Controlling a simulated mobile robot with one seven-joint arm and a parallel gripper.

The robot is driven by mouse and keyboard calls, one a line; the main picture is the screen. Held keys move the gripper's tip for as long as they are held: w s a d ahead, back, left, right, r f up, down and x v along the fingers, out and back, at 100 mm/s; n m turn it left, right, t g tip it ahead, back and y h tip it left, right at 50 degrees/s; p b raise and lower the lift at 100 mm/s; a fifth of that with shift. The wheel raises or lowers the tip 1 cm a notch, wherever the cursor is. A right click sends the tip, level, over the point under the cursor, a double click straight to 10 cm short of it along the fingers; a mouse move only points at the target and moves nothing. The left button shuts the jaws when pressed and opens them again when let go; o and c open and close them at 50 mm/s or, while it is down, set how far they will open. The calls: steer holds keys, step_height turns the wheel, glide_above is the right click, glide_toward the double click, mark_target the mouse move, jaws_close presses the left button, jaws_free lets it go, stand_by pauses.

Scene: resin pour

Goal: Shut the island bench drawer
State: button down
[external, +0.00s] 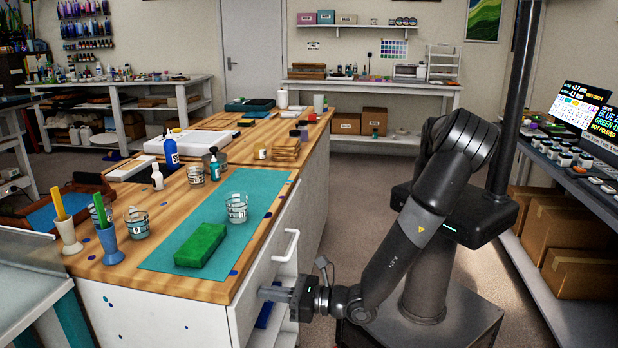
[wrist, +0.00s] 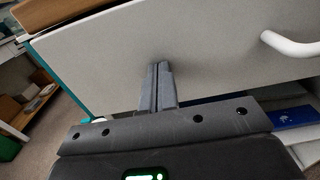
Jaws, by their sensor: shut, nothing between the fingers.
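The island bench (external: 215,290) has a wooden top and white sides. The drawer's white front (external: 262,268) is on the bench side facing my arm, with a pale curved handle (external: 289,246). In the wrist view the drawer front (wrist: 210,45) fills much of the picture, and its handle (wrist: 290,44) is at the right. My gripper (external: 264,292) is shut and empty, low at the drawer front and left of the handle. Its fingertips (wrist: 160,66) point at the white panel; I cannot tell whether they touch it. How far the drawer stands out is unclear.
A blue item (wrist: 295,117) lies under the drawer front. A green block (external: 201,245) on a teal mat (external: 160,260), cups and bottles stand on the bench top. Shelves with boxes (external: 575,272) are at the right. Floor is free behind the bench's far end.

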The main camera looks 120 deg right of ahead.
steer(key=shift+w+d+r, duration=0.15)
steer(key=shift+w+d, duration=0.15)
steer(key=v, duration=1.5)
steer(key=s+d+r+m+g+y, duration=0.1)
steer(key=s+d+r+m+g, duration=0.3)
steer(key=r, duration=0.3)
steer(key=s+d+r+m+g+y, duration=0.1)
steer(key=s+d+r+m+g, duration=0.1)
steer(key=d+r+m+g, duration=0.4)
steer(key=s+d+r+m+g+y, duration=0.1)
steer(key=s+d+r+m+g, duration=0.1)
steer(key=s+d+r+m, duration=0.35)
steer(key=s+a+r+m+t+y, duration=0.1)
steer(key=s+r+m+t+y, duration=0.3)
steer(key=s+r+m+y, duration=0.5)
steer(key=s+r+m, duration=0.2)
steer(key=s+r, duration=0.6)
steer(key=r, duration=0.2)
steer(key=shift+a+t+y, duration=0.4)
